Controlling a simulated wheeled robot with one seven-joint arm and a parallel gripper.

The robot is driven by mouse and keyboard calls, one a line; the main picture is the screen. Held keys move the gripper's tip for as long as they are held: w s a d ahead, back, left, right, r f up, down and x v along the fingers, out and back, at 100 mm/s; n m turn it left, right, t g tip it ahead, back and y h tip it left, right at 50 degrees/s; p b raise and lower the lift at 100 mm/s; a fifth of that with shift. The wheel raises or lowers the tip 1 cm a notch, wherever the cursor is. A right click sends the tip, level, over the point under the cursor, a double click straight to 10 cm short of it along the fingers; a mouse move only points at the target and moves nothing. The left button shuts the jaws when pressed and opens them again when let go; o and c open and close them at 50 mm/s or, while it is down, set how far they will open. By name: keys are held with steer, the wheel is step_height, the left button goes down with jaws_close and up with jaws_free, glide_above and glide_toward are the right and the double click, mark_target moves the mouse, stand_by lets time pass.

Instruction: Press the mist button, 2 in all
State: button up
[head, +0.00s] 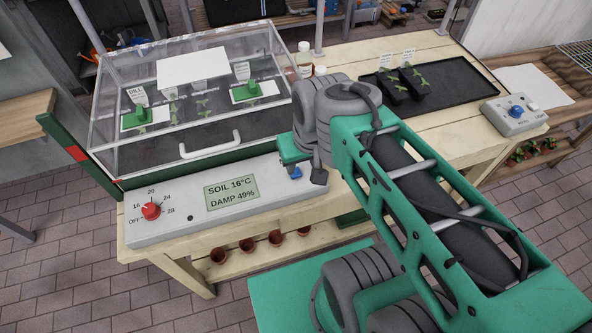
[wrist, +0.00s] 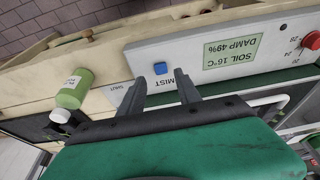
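The blue mist button (head: 296,172) is on the right part of the grey control panel (head: 170,207), beside the display reading SOIL 16°C, DAMP 49%. In the wrist view the mist button (wrist: 160,68) shows above the word MIST. My gripper (wrist: 161,76) has its two dark fingers apart, with nothing between them. The button appears just past the fingertips, between them in the picture. I cannot tell whether anything touches it. In the head view my own arm hides most of the gripper.
A red dial (head: 151,211) is on the panel's left. A clear-lidded propagator (head: 200,95) with a white handle stands behind. A black tray (head: 430,85) with seedling pots and a grey box with a blue knob (head: 516,112) are to the right. A green bottle (wrist: 73,92) shows in the wrist view.

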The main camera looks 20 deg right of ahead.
jaws_close()
stand_by(1.4)
